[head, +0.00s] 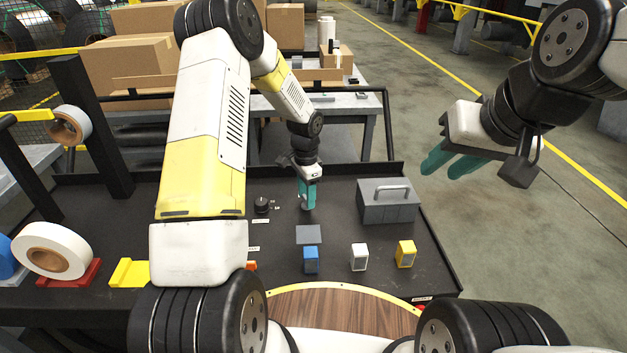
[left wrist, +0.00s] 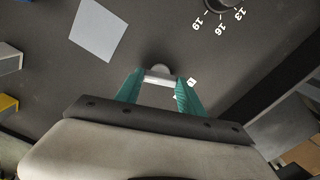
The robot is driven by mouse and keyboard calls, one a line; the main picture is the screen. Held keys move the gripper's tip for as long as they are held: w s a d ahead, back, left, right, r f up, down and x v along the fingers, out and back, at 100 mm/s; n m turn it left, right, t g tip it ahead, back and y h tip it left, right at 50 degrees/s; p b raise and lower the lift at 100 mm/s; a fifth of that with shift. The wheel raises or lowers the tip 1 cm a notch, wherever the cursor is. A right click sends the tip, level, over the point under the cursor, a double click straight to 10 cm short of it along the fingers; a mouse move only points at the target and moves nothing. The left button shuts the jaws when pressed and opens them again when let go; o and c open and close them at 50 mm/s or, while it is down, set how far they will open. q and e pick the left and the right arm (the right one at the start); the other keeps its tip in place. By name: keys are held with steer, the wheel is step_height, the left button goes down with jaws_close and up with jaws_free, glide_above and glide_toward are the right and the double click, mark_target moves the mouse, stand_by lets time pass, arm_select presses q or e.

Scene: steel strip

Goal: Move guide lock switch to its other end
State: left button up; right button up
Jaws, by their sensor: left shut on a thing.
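The guide lock switch (left wrist: 160,74) shows in the left wrist view as a pale lever with a grey rounded base on the dark panel. My left gripper (left wrist: 160,90) has its teal fingers on either side of the lever and is shut on it. In the head view my left gripper (head: 307,198) reaches down to the panel, and its fingers mostly hide the switch. A small white label lies beside the switch; I cannot read it surely. My right gripper (head: 452,164) hangs at the right over the floor, open and empty, with its teal fingers apart.
A black dial (head: 262,205) with numbered marks stands left of the switch. A grey lidded box (head: 388,203) is to the right. In front are a grey plate (head: 308,234) and blue (head: 311,261), white (head: 359,257) and yellow (head: 405,254) blocks. Tape rolls stand at left.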

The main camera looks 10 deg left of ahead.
arm_select(q)
steer(key=shift+m, duration=0.4)
steer(key=o, duration=1.4)
steer(key=shift+c, duration=0.2)
steer(key=shift+r, duration=3.95)
